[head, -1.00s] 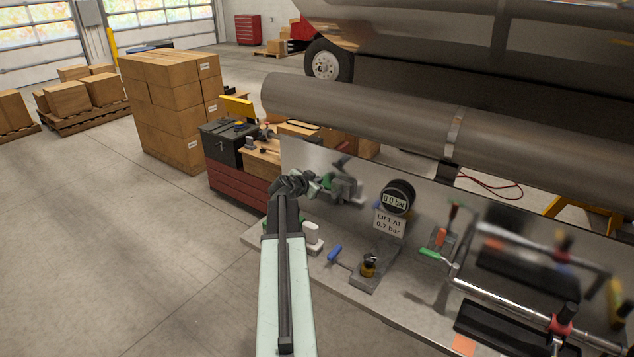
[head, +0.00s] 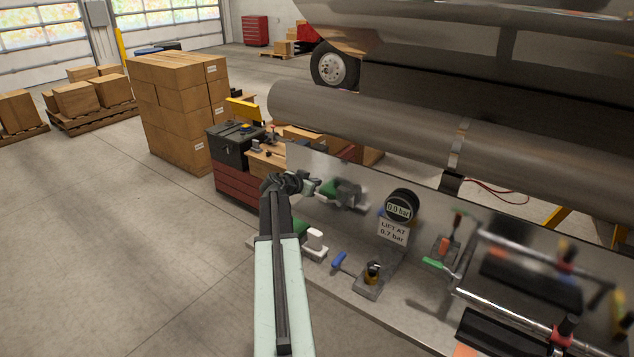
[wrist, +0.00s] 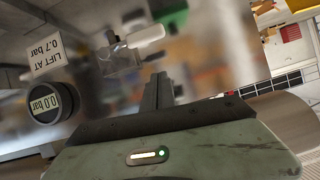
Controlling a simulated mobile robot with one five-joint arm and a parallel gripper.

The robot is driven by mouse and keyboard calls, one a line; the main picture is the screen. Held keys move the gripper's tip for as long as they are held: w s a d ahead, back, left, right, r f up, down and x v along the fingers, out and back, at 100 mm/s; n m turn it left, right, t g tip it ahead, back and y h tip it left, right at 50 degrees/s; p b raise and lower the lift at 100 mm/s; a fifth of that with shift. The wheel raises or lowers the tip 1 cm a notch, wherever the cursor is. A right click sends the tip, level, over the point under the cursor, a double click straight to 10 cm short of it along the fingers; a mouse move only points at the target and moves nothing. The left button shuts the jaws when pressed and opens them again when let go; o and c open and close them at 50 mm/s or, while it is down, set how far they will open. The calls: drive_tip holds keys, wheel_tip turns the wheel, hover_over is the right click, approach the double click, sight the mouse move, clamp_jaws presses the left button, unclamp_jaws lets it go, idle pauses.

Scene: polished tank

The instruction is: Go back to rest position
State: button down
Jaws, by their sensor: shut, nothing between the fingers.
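My gripper (head: 310,186) is at the end of my arm, above the left end of the polished metal bench, and touches nothing that I can see. In the wrist view its fingers (wrist: 158,90) are together and empty. A dark round gauge (head: 401,206) reads 0.0 bar. It stands on the bench to the right of my gripper, over a sign (head: 392,230) saying LIFT AT 0.7 bar. The wrist view shows the gauge (wrist: 48,103) and the sign (wrist: 45,60) upside down at the left.
A valve with a blue handle (head: 338,260) and a white-handled part (head: 315,243) are on the bench (head: 345,283). A clamp frame (head: 515,312) stands at the right. A large steel pipe (head: 370,118) runs behind. Stacked boxes (head: 180,110) stand at left, with open floor before them.

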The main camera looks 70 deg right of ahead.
drive_tip(key=p+v, duration=0.2)
drive_tip(key=v, duration=0.6)
drive_tip(key=shift+w+f, duration=0.1)
